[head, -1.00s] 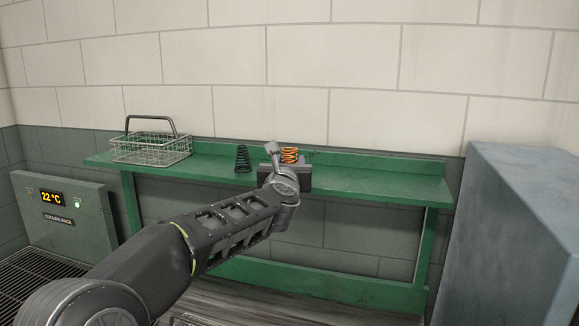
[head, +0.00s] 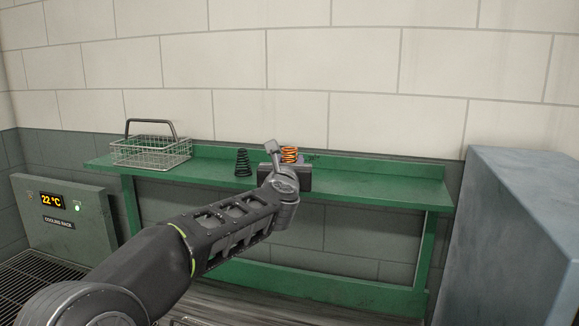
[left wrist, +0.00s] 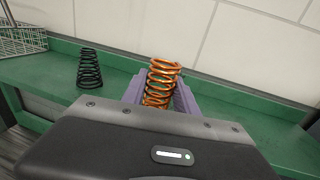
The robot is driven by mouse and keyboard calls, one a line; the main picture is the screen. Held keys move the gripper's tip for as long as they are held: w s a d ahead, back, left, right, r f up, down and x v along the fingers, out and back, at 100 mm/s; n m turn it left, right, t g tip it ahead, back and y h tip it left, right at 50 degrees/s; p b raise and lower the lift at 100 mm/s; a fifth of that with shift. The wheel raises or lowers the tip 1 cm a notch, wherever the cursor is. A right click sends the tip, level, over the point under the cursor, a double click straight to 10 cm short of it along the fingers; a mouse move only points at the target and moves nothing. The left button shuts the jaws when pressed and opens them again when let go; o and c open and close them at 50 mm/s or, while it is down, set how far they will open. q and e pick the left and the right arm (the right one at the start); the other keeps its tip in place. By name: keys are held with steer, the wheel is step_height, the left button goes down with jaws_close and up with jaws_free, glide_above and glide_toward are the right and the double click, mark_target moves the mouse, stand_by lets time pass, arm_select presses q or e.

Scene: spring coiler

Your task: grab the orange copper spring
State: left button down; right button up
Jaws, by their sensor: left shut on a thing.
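The orange copper spring (head: 289,155) stands upright at the green bench, partly hidden behind my left wrist in the head view. In the left wrist view the copper spring (left wrist: 162,80) is between the purple finger pads of my left gripper (left wrist: 160,95). The left gripper is shut on it, and the spring's top coils stick up above the fingers. Its lower end is hidden by the gripper body, so I cannot tell whether it touches the bench. My right gripper is not in view.
A black spring (head: 243,162) stands on the green bench (head: 370,180) to the left of the copper one. A wire basket (head: 150,150) with a handle sits at the bench's left end. The bench's right part is clear. A grey cabinet (head: 520,230) stands at right.

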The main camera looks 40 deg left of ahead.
arm_select(q)
step_height(320, 180, up, 9)
steer(key=p, duration=0.3)
stand_by(0.5)
